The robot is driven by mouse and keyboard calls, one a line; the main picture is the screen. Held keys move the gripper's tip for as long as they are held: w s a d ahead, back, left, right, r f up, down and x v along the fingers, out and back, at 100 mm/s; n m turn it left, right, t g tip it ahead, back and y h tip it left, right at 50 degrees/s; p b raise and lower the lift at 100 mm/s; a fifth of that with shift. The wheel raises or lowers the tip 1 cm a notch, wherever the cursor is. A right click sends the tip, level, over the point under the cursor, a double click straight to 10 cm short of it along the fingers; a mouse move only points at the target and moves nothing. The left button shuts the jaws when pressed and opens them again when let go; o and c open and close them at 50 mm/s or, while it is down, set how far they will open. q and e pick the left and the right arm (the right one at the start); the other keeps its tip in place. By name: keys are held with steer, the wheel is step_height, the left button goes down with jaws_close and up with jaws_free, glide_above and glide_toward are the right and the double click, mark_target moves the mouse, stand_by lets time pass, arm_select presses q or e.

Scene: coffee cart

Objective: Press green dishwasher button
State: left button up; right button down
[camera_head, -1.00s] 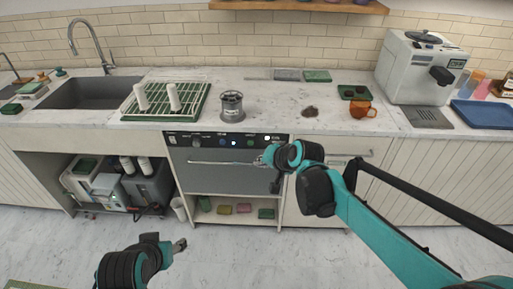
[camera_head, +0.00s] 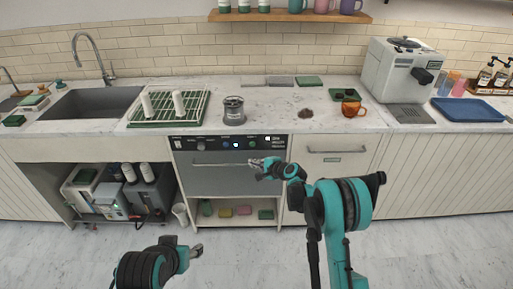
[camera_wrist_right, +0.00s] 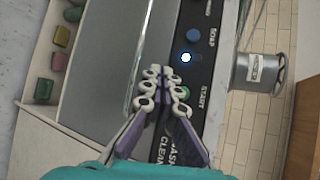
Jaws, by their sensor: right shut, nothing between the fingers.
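The dishwasher (camera_head: 212,181) is a grey-fronted unit under the counter with a black control panel along its top. The green button (camera_wrist_right: 185,92) sits next to the START label in the right wrist view, partly hidden by my fingers. It is small in the head view (camera_head: 252,145). My right gripper (camera_head: 254,163) is shut and empty in front of the panel's right part. In the wrist view its fingertips (camera_wrist_right: 160,72) overlap the panel edge beside the green button; contact cannot be told. My left gripper (camera_head: 197,249) is low at the front, away from the dishwasher; its jaw state is unclear.
A blue button (camera_wrist_right: 193,36) and a lit white indicator (camera_wrist_right: 186,57) sit on the same panel. The door handle (camera_head: 218,164) runs below the panel. A metal container (camera_head: 233,111) and a dish rack (camera_head: 140,121) stand on the counter above. Floor in front is clear.

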mark_target(252, 144)
steer(key=shift+f, duration=0.2)
steer(key=shift+w, duration=4.45)
steer(key=shift+w, duration=0.15)
steer(key=shift+w, duration=0.3)
